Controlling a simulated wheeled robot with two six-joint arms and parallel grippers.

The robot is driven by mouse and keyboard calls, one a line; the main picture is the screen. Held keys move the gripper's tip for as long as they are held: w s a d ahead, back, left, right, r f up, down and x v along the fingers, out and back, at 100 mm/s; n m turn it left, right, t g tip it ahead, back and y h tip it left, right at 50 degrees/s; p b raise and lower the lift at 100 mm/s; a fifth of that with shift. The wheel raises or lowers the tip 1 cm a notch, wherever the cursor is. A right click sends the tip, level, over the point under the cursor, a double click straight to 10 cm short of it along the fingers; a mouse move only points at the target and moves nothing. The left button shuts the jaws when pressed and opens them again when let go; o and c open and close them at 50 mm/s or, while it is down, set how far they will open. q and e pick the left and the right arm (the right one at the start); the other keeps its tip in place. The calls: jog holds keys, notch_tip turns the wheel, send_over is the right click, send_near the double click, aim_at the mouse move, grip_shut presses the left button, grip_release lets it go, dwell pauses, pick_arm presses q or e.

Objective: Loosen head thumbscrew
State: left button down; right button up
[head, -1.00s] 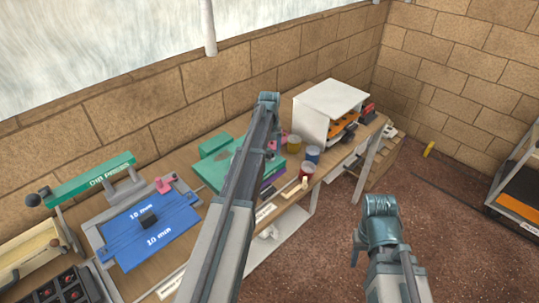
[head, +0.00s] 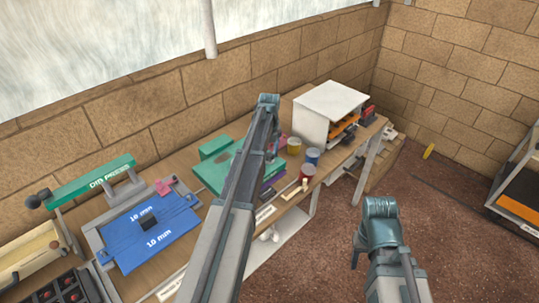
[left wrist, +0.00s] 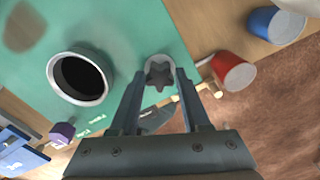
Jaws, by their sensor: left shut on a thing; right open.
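A grey star-shaped thumbscrew head (left wrist: 160,74) stands on a green machine plate, which shows in the left wrist view (left wrist: 125,35) and in the head view (head: 212,174). My left gripper (left wrist: 160,84) is shut on the thumbscrew head, with one finger on each side of it. In the head view my left arm hides the thumbscrew and most of that gripper. A round metal collar with a dark opening (left wrist: 79,77) stands left of the knob. My right gripper (head: 357,257) is mostly hidden by my own arm, apart from the bench and over the floor.
A blue plate marked 10 mm (head: 175,221) carries a dark block beside a green press arm (head: 95,184). Red (head: 307,172), blue (head: 313,156) and yellow (head: 294,146) pots stand right of the green machine. A white shelf box (head: 311,119) stands behind them. Brown floor is open at right.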

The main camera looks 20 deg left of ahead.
pick_arm(q)
jog(key=n, duration=1.2)
jog(key=shift+n, duration=0.3)
jog(key=n, duration=1.1)
jog(key=shift+n, duration=0.4)
jog(key=shift+c, duration=2.2)
grip_release()
jog(key=shift+r, duration=0.1)
